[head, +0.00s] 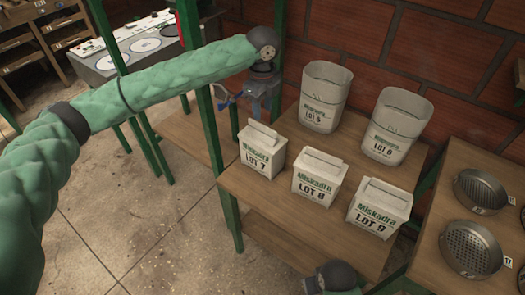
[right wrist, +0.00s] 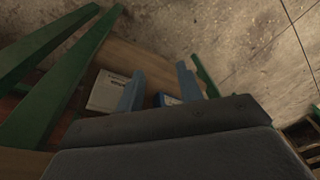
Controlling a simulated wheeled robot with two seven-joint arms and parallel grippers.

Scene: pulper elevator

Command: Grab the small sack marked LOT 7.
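The small sack marked LOT 7 (head: 262,155) is white with green and black print and a folded top. It stands upright at the left front corner of the wooden shelf in the head view. My left gripper (head: 240,105) hangs just beyond and above it, apart from it, partly behind a green post. Its blue fingers look spread and empty. My right gripper shows in the right wrist view (right wrist: 160,88) with its two blue fingers apart. A pale printed object (right wrist: 107,92) lies beyond them; I cannot tell which it is. In the head view only part of my right arm shows at the bottom.
Small sacks LOT 8 (head: 319,178) and LOT 9 (head: 379,208) stand to the right of LOT 7. Taller open sacks LOT 5 (head: 323,97) and LOT 6 (head: 396,127) stand behind. Green posts (head: 216,120) frame the shelf. Round metal sieves (head: 471,249) sit at the right.

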